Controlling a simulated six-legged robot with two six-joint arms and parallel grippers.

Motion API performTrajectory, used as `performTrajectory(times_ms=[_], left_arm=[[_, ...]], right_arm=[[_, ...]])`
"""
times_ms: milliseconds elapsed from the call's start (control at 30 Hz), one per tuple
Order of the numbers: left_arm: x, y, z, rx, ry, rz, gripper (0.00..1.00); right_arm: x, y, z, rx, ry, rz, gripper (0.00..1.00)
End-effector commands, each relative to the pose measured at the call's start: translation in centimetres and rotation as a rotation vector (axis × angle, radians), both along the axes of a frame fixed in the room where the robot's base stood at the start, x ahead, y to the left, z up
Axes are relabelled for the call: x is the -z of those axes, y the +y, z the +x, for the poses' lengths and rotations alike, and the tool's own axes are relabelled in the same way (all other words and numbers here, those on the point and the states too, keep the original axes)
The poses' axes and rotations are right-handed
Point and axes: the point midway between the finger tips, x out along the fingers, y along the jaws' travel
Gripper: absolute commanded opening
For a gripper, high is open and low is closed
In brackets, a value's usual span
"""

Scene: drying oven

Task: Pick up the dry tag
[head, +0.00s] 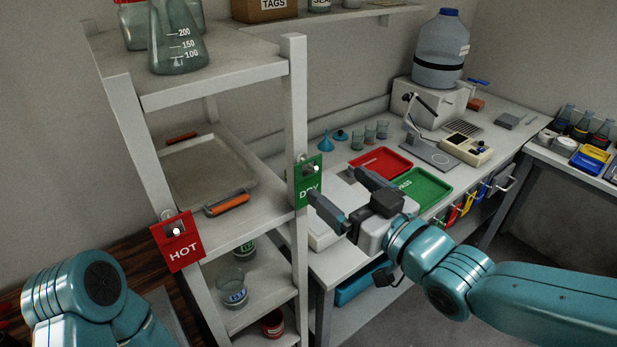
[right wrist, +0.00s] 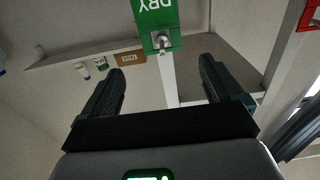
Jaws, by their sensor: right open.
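The green dry tag (head: 307,182) hangs from a hook on the right front post of the shelf rack. In the right wrist view the dry tag (right wrist: 156,20) shows upside down at the top, ahead of the fingers, with its metal hook below it. My right gripper (head: 337,196) is open and empty, just right of the tag in the head view. In the right wrist view the open fingers (right wrist: 162,85) are apart and do not touch the tag. My left gripper is not in view; only part of my left arm shows at the lower left.
A red HOT tag (head: 177,241) hangs on the left post. The rack holds a flask (head: 177,45), a tray with orange handles (head: 205,170) and beakers (head: 232,290). Behind my right gripper, the bench carries a red tray (head: 381,162) and a green tray (head: 425,188).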

Motion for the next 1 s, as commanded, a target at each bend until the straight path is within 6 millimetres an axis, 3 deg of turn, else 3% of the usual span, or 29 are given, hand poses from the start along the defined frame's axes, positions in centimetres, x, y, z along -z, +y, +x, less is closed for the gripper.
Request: performTrajectory(times_ms=[200,400,700,1000], left_arm=[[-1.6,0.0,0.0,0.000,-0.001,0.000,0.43],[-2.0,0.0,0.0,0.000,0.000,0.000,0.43],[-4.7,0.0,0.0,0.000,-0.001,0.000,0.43],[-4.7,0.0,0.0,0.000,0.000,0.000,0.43]], right_arm=[[-0.2,3.1,3.4,-0.002,0.004,-0.001,0.94],[0.0,4.1,4.7,-0.002,0.004,-0.002,0.94],[0.0,6.5,8.3,-0.004,0.004,-0.001,0.94],[0.3,6.8,9.1,-0.003,0.003,-0.001,0.94]])
